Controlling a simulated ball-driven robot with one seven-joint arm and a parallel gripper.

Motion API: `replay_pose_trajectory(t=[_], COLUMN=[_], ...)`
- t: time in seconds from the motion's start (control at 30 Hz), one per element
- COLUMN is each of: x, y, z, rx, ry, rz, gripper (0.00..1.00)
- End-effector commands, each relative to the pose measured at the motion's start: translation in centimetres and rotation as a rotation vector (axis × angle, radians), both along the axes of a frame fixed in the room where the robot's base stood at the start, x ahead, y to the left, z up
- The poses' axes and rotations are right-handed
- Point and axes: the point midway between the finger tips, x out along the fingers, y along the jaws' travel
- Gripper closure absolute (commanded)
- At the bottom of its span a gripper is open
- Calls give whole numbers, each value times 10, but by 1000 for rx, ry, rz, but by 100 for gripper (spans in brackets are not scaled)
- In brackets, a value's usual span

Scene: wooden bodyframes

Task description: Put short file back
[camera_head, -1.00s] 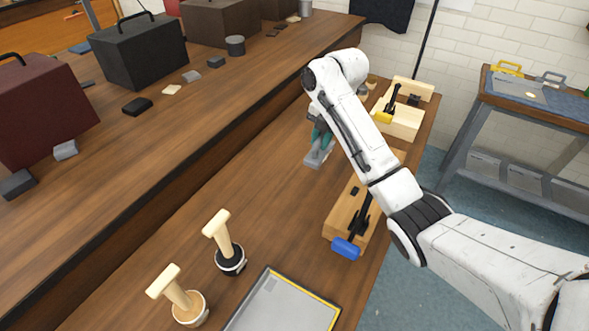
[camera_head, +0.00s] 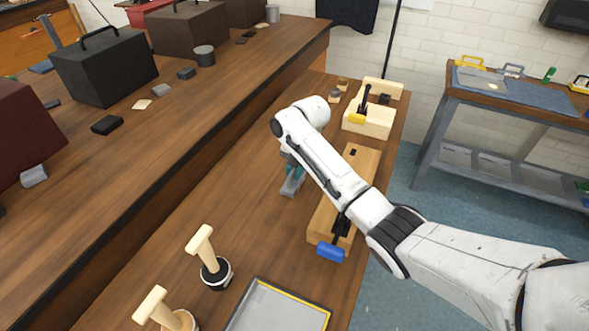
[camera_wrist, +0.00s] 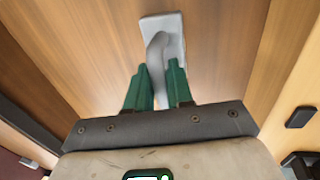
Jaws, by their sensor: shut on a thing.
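A grey tool (camera_head: 292,187) with a flat plate and a curved handle is at my gripper, over the brown workbench (camera_head: 230,215). I cannot tell for sure that it is the short file. In the wrist view the tool (camera_wrist: 165,24) points away from me, its handle running down between the green fingers. My gripper (camera_wrist: 158,72) is shut on this handle. In the head view my gripper (camera_head: 291,168) is partly hidden behind my wrist. I cannot tell whether the plate touches the bench.
A long wooden block with a clamp and blue handle (camera_head: 331,252) stands to the right. A wooden block with a yellow handle (camera_head: 357,118) is behind it. Two wooden-handled tools (camera_head: 215,270) (camera_head: 160,312) and a grey tray (camera_head: 278,312) are in front. A raised shelf (camera_head: 130,190) runs along the left.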

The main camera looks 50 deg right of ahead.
Motion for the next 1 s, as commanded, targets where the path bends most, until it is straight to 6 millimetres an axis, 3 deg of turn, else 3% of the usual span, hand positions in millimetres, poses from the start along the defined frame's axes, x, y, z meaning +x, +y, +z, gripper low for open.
replay_pose_trajectory(t=[0.23,0.27,0.5,0.83,1.0], x=[0,0,0,0,-4], y=[0,0,0,0,-2], z=[-2,-2,-2,3,25], rx=[-1,0,1,0,0], ry=[-1,0,0,0,-4], rz=[0,0,0,0,0], gripper=[100,77,54,53,53])
